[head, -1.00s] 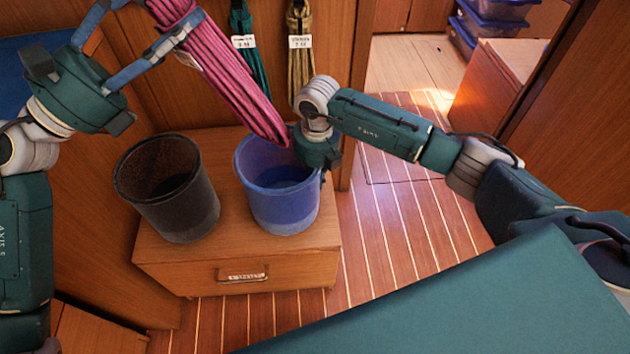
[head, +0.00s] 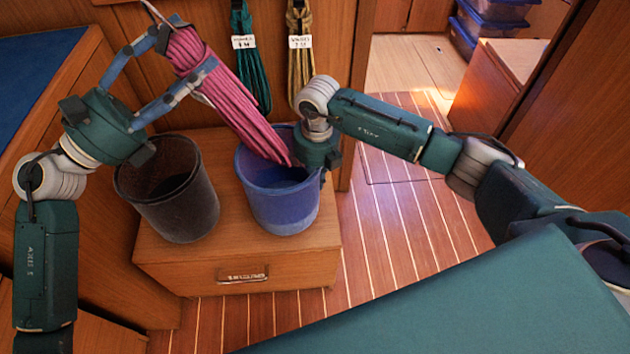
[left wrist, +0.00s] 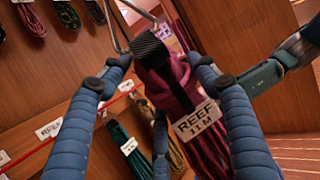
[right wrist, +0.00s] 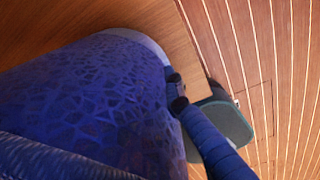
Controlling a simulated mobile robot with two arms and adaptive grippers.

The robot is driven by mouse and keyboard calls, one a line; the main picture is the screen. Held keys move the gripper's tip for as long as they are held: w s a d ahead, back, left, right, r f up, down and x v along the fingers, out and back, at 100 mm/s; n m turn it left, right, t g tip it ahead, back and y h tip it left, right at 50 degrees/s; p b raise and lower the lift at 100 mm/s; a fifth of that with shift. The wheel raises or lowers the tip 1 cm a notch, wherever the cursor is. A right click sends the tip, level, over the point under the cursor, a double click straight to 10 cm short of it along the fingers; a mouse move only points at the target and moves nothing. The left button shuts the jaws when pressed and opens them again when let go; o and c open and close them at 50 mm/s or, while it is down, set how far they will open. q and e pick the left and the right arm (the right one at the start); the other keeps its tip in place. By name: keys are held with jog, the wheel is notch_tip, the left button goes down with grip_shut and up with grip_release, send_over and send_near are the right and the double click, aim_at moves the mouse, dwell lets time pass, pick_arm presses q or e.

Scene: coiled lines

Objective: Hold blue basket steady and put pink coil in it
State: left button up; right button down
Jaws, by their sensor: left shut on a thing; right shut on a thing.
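The pink coil (head: 222,95) hangs tilted from my left gripper (head: 190,65), which is shut on its upper part. Its lower end reaches into the mouth of the blue basket (head: 285,208). In the left wrist view the coil (left wrist: 178,85) shows between the fingers with a tag reading "REEF 11 M". The blue basket stands upright on a wooden cabinet, and its wall fills much of the right wrist view (right wrist: 90,95). My right gripper (right wrist: 180,95) is shut on the basket at its right side. In the head view its fingers are mostly hidden.
A dark basket (head: 180,212) stands left of the blue one on the wooden cabinet (head: 230,258). A green coil (head: 250,75) and a tan coil (head: 300,70) hang on the wall behind. A teal surface (head: 470,305) fills the lower right. Striped floor lies right of the cabinet.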

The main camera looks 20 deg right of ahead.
pick_arm(q)
jog(key=shift+f, duration=0.7)
jog(key=o, duration=2)
jog(key=shift+c, duration=0.2)
jog(key=shift+o, duration=0.4)
jog(key=shift+f, duration=0.15)
pick_arm(e)
jog(key=shift+r, duration=0.1)
pick_arm(q)
jog(key=v, duration=0.7)
jog(key=shift+a, duration=0.3)
jog(key=shift+s, duration=0.1)
pick_arm(e)
jog(key=c, duration=1.8)
grip_release()
